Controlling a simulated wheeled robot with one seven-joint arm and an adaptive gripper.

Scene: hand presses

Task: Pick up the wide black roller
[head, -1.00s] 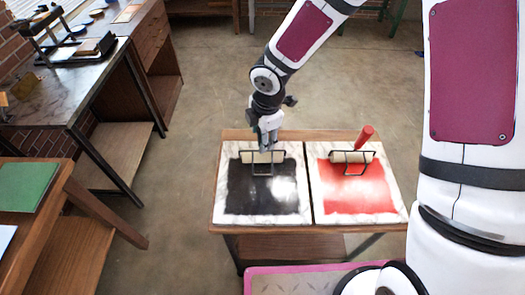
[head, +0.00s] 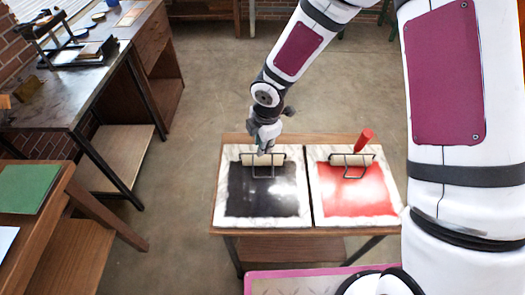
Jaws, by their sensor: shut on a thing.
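The wide black roller (head: 252,160) has a pale cylinder and a dark wire frame. It is at the back edge of the black ink slab (head: 265,200), on the left of the small wooden table. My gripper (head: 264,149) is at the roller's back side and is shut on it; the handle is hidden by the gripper. I cannot tell whether the roller touches the slab. A second roller with a red handle (head: 364,140) rests on the red ink slab (head: 352,195) to the right.
The wooden table (head: 290,140) holds both marble slabs. A workbench with a green sheet (head: 27,188) stands at the left. A counter with a hand press (head: 62,45) is at the back left. The floor behind the table is clear.

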